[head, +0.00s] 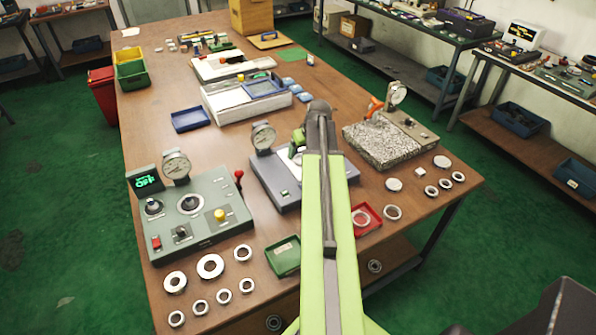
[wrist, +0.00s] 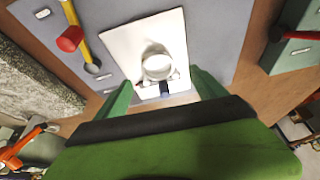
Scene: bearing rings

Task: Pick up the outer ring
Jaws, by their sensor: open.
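A bright metal ring (wrist: 157,66) sits on a white plate (wrist: 120,45) on the grey-blue gauge stand, in the wrist view. My gripper (wrist: 163,92) is open, its two green fingers spread on either side and near the ring, touching nothing that I can make out. In the head view my arm hides most of the plate, and my gripper (head: 298,142) is over the middle gauge stand (head: 268,183). Several loose rings lie at the table's front left, among them a large one (head: 210,266). I cannot tell by looks which is the outer ring.
A dial gauge (head: 263,136) stands on the middle stand. A grey control box (head: 200,240) is to the left, a granite block (head: 380,146) to the right. A green tray (head: 283,257) and a red tray (head: 366,218) lie in front. A red-knobbed yellow lever (wrist: 75,38) is beside the plate.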

